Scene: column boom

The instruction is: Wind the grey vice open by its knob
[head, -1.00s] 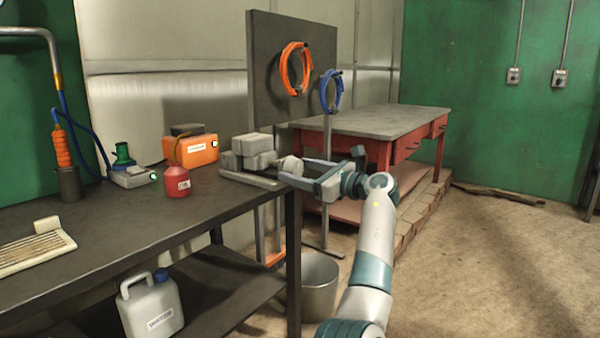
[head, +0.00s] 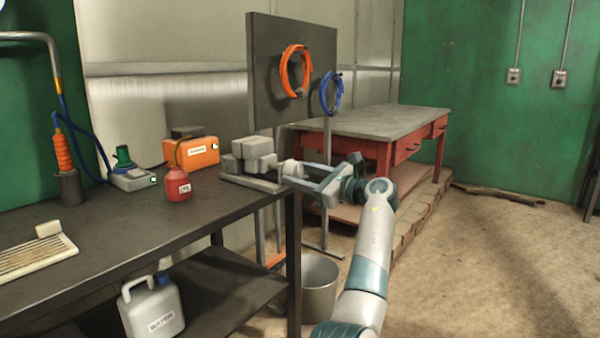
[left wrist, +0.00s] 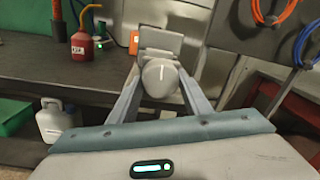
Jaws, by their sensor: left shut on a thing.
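The grey vice (head: 252,157) sits on the right end of the dark workbench, with its base plate at the bench edge. Its round pale knob (head: 291,170) faces right, towards my arm. In the left wrist view the knob (left wrist: 160,77) shows a white mark pointing nearly straight up, and the vice body (left wrist: 160,42) is behind it. My left gripper (head: 304,178) is shut on the knob, one finger on each side, as the left wrist view (left wrist: 160,88) also shows. The gap between the vice jaws is too small to judge. My right gripper is not in view.
On the workbench (head: 120,215) stand a red oil can (head: 178,185), an orange case (head: 197,152), a small grey device (head: 132,179) and a slatted tray (head: 35,256). A metal bucket (head: 319,287) stands on the floor below my left arm. A red-framed table (head: 385,122) is behind.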

